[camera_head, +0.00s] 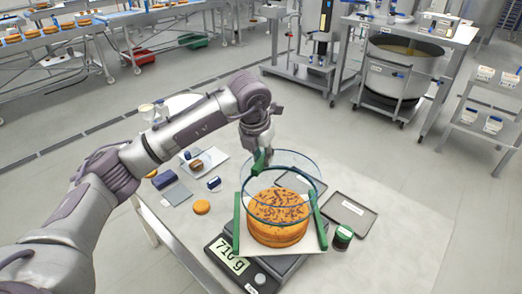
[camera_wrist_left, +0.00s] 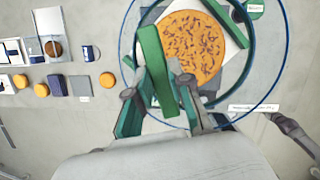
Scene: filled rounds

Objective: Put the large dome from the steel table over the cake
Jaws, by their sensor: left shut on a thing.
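The orange-brown cake (camera_head: 280,236), topped with dark shreds, sits on a white board (camera_head: 313,241) on the scale, between two green bars. The large clear dome (camera_head: 305,168), with a blue-tinted rim, is over the cake, its lower rim near the cake's top. I cannot tell whether that rim is above or around the top. My left gripper (camera_head: 260,157) is shut on the dome at its far left side. In the left wrist view the rim (camera_wrist_left: 285,62) rings the cake (camera_wrist_left: 193,50), and green parts partly hide the gripper (camera_wrist_left: 160,98).
The scale (camera_head: 230,257) reads 710 g. A dark tray (camera_head: 347,215) and a green-labelled jar (camera_head: 342,238) stand to its right. A round orange piece (camera_head: 201,207), blue items and a white board lie to the left. The table's right part is clear.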

